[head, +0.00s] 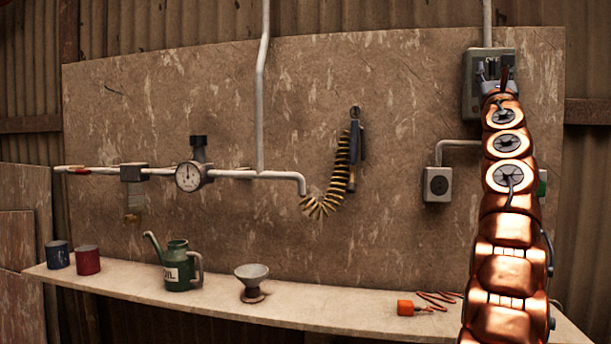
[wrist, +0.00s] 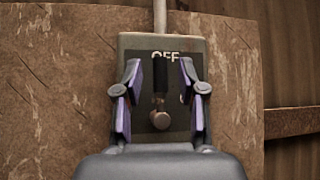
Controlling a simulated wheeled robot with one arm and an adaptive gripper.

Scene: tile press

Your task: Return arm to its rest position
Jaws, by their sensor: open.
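My copper arm rises on the right of the head view, and my gripper (head: 493,73) is at its top, in front of a grey switch box (head: 472,88) on the board. In the wrist view, my gripper (wrist: 159,70) is open, with one purple-padded finger on each side of a black lever handle (wrist: 160,74). The handle points up from its round pivot (wrist: 159,119) toward the word OFF on the switch box (wrist: 128,44). I see gaps between the fingers and the handle.
Below the switch box is a small outlet box (head: 437,185), close left of my arm. A coiled yellow hose (head: 340,172), a gauge (head: 188,176) and pipes are further left. A shelf (head: 340,302) below holds cans, an oil can (head: 178,268), a funnel (head: 251,277) and an orange item (head: 405,307).

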